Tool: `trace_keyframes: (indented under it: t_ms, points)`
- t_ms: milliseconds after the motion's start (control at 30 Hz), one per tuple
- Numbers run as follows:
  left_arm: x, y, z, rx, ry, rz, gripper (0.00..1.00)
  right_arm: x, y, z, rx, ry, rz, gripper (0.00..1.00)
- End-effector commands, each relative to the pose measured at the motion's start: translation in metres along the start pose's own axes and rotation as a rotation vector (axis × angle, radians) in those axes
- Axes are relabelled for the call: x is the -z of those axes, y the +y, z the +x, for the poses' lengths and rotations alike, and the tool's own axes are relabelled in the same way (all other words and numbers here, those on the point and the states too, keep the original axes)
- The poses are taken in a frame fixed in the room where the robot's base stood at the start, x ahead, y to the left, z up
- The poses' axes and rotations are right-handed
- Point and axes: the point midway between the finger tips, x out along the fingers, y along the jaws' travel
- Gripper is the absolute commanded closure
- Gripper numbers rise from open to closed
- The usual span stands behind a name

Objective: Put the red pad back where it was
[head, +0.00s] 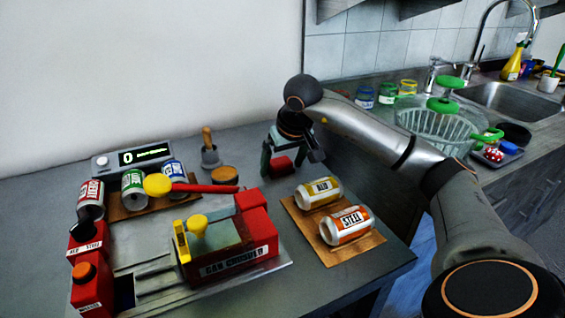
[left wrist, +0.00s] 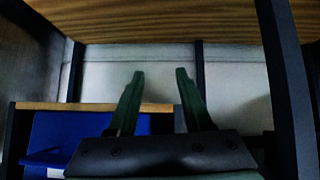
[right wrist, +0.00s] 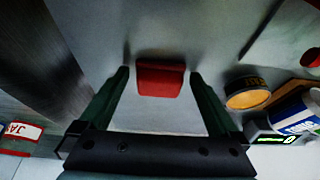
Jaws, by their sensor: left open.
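The red pad (head: 281,166) is a small red block near the back right of the grey table. In the right wrist view the red pad (right wrist: 160,79) lies between the fingertips, with a gap on each side. My right gripper (head: 281,162) points down over the pad and is open; its fingers also show in the right wrist view (right wrist: 160,75). My left gripper (left wrist: 160,74) is open and empty in the left wrist view, among a wooden board and dark posts. It does not show in the head view.
A round yellow-topped tin (head: 224,176) and a wooden-handled stamp (head: 209,150) stand left of the pad. A red can crusher (head: 228,245) is at the front. Two cans lie on a brown mat (head: 335,252) at right. Bare tabletop surrounds the pad.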

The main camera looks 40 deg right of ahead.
Motion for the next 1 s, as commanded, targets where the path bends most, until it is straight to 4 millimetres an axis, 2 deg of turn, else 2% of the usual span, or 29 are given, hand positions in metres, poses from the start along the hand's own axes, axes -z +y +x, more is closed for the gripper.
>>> trace_keyframes:
  t_ms: [233, 367, 800, 1000]
  points:
    - [0.004, 0.0, 0.001, 0.0, 0.007, 0.001, 0.5, 0.0, 0.0, -0.001, 0.001, 0.0, 0.0, 0.0]
    - [0.007, 0.0, -0.001, 0.0, 0.01, 0.002, 0.5, 0.003, 0.0, -0.01, 0.001, 0.003, 0.0, 0.0]
    - [0.021, 0.004, -0.009, -0.006, 0.013, 0.002, 0.5, 0.003, 0.0, -0.099, 0.001, 0.004, -0.001, 0.0]
    - [0.02, 0.005, -0.01, -0.008, 0.005, -0.002, 0.5, 0.002, 0.0, -0.12, 0.0, 0.002, 0.0, 0.0]
